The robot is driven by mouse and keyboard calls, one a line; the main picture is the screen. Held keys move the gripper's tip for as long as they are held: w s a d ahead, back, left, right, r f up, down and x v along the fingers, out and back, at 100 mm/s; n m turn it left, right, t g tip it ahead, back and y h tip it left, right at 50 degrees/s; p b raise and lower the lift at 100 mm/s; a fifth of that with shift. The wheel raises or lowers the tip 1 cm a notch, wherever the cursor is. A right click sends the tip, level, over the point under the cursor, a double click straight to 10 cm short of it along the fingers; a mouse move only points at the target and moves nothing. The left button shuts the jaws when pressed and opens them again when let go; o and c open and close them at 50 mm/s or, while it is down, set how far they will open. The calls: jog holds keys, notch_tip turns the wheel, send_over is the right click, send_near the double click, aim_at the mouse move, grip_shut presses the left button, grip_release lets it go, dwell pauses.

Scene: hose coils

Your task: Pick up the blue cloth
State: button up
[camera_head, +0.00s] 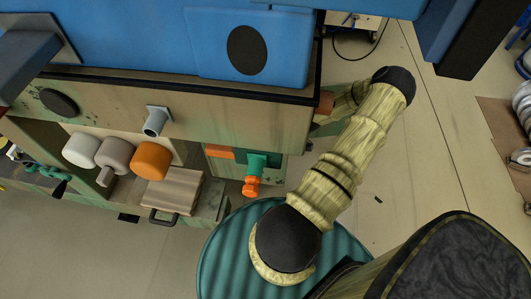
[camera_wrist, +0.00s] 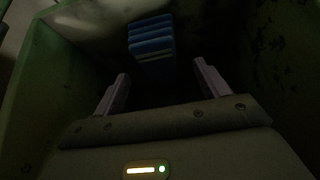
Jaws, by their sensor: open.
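In the wrist view, a blue folded thing with several stacked layers, which looks like the blue cloth (camera_wrist: 151,37), lies beyond my fingers inside a dark compartment. A paler band shows near its lower edge. My gripper (camera_wrist: 160,78) is open, with one pale finger on each side and an empty gap between them. The cloth is ahead of the gap, apart from the fingers as far as I can tell. In the head view, my arm bends toward the right end of the cabinet. The gripper and the cloth are hidden there.
Dark compartment walls (camera_wrist: 270,60) stand close on both sides of my gripper. In the head view, the wooden cabinet (camera_head: 230,112) has a blue top (camera_head: 130,40). An orange cylinder (camera_head: 151,160) and a green-and-orange fitting (camera_head: 256,168) are at its front.

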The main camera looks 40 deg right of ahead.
jog(key=x, duration=0.5)
jog(key=shift+w+a, duration=0.1)
jog(key=shift+a, duration=0.05)
jog(key=shift+r, duration=0.1)
jog(key=c, duration=1.1)
jog(key=shift+o, duration=0.2)
jog(key=shift+r, duration=0.1)
jog(key=shift+r, duration=0.25)
jog(key=s+d+b, duration=0.1)
jog(key=s+d, duration=1)
jog(key=s, duration=0.2)
jog(key=shift+s+d+r, duration=0.35)
jog(key=shift+r, duration=0.05)
